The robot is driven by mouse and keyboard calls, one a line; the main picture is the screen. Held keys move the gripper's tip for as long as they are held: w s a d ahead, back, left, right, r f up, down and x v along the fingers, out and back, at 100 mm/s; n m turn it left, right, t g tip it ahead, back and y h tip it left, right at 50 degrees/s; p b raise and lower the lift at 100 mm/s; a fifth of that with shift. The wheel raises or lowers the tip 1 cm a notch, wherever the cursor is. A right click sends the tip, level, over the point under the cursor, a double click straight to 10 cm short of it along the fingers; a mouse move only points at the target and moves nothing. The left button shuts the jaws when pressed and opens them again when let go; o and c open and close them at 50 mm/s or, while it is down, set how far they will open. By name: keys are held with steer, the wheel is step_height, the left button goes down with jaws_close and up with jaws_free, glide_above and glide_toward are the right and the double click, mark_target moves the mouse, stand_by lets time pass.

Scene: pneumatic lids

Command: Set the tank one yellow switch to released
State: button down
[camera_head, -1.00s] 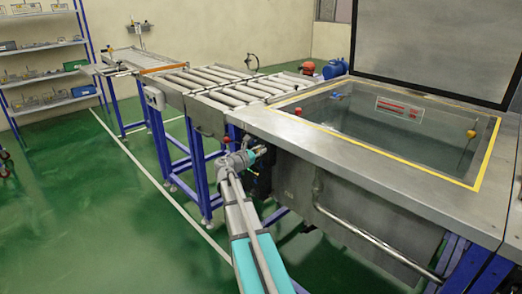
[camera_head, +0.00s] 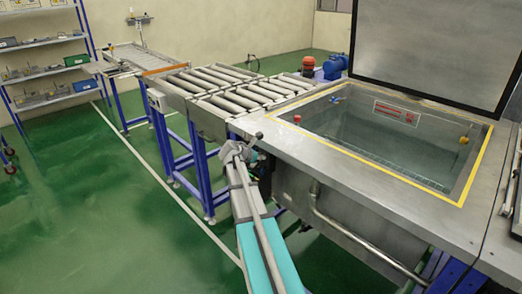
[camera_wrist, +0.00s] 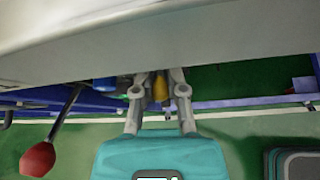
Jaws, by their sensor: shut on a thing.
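The tank (camera_head: 400,215) stands at the right in the head view, its lid (camera_head: 435,50) raised and its basin open. My gripper (camera_head: 240,152) is at the tank's front left corner, below the rim; its fingertips are hard to make out there. In the wrist view my gripper (camera_wrist: 157,88) has its fingers around a small yellow part, the yellow switch (camera_wrist: 160,88), under the pale tank edge. It is shut on this switch. The switch's tip is partly hidden, and its setting cannot be read. A blue part sits just left of it.
A lever with a red knob (camera_wrist: 37,158) stands close left of my gripper in the wrist view. The roller conveyor (camera_head: 215,90) adjoins the tank on the left. A pipe (camera_head: 365,240) runs along the tank front. Green floor (camera_head: 90,200) is clear at the left.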

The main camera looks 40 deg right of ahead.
steer(key=y+p, duration=0.1)
steer(key=r+y+p, duration=0.1)
steer(key=p, duration=0.1)
steer(key=shift+y, duration=0.3)
steer(key=shift+y+p, duration=0.5)
steer(key=shift+p, duration=0.25)
steer(key=c, duration=0.8)
jaws_free()
